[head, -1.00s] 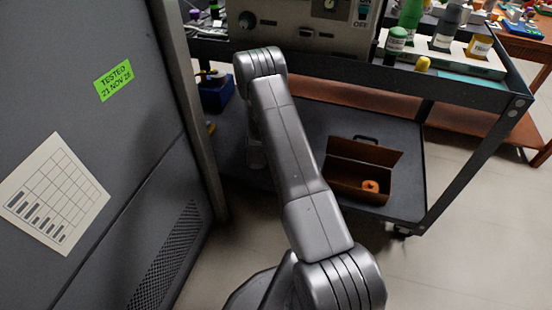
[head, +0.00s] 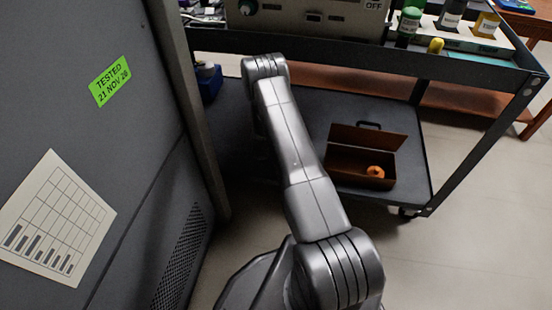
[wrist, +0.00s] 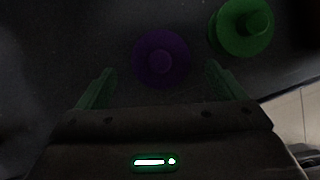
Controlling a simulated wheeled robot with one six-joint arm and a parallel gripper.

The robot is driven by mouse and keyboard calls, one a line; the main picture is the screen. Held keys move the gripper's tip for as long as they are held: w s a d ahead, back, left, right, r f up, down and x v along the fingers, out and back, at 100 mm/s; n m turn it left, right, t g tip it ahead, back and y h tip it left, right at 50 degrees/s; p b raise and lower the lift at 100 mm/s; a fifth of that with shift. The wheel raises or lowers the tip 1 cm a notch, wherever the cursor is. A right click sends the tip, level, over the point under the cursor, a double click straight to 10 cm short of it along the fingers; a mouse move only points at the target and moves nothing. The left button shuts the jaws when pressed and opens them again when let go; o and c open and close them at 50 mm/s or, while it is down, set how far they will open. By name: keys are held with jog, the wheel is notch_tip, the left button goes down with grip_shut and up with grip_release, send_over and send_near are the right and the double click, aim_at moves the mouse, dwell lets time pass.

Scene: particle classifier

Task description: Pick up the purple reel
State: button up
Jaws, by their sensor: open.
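The purple reel (wrist: 162,58) shows in the wrist view as a dark round disc with a raised hub, on a dark surface. My gripper (wrist: 160,82) is open, with one green finger on each side below the reel in the picture. The reel lies just beyond the fingertips, roughly centred between them. I cannot tell the height between them. The reel and my gripper are not visible in the head view, where my arm reaches down past the cart.
A green reel (wrist: 243,27) lies right of the purple one, close to the right finger. In the head view, an open brown box (head: 345,172) with an orange reel (head: 375,172) sits on the cart's lower shelf (head: 310,105). A grey cabinet (head: 140,150) stands at left.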

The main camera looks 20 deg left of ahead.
jog(key=b+x, duration=0.1)
jog(key=x, duration=0.4)
jog(key=shift+w, duration=0.25)
jog(key=c, duration=1.2)
jog(key=shift+o, duration=0.2)
jog(key=shift+r, duration=0.1)
